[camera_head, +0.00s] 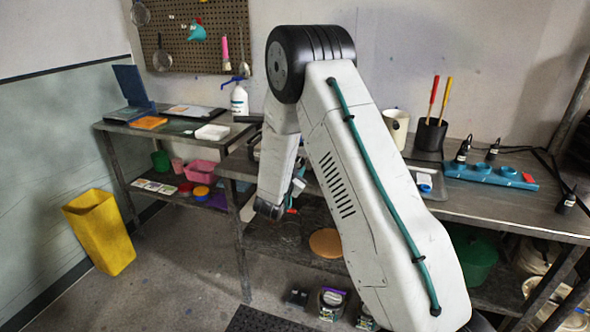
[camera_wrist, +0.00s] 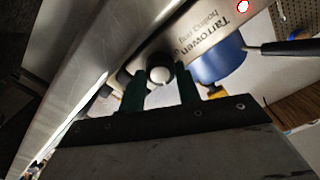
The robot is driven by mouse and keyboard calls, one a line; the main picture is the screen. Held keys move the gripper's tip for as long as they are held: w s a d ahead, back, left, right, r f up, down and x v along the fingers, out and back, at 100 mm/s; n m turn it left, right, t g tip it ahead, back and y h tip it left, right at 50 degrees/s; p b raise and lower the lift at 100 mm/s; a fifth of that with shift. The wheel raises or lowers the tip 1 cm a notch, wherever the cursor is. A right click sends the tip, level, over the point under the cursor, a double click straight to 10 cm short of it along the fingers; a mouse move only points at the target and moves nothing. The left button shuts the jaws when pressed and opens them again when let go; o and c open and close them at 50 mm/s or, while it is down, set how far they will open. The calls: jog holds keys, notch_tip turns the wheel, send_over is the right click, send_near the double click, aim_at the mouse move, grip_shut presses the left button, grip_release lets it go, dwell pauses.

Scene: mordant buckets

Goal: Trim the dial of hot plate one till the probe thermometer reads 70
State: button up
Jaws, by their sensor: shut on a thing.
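In the wrist view my gripper (camera_wrist: 162,88) has its two dark green fingers on either side of a pale round dial (camera_wrist: 159,75) and is shut on it. The dial sits on the front of a metal hot plate (camera_wrist: 205,38), whose printed name appears upside down. A red light (camera_wrist: 243,7) glows on that front. A blue pot (camera_wrist: 221,66) with a dark handle (camera_wrist: 285,47) is against the hot plate. Whether this is hot plate one cannot be told. No thermometer reading can be seen. In the head view my arm hides the dial and hot plate.
A metal bench (camera_head: 497,199) runs right of my arm, with a blue rack (camera_head: 490,174) and a dark cup of tools (camera_head: 431,134). A second bench (camera_head: 172,128) stands at the left. A yellow bin (camera_head: 100,231) stands on otherwise open floor.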

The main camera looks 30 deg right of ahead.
jog(key=shift+s, duration=0.1)
jog(key=o, duration=1)
jog(key=v, duration=0.7)
jog(key=shift+s+a, duration=0.25)
jog(key=shift+a, duration=0.05)
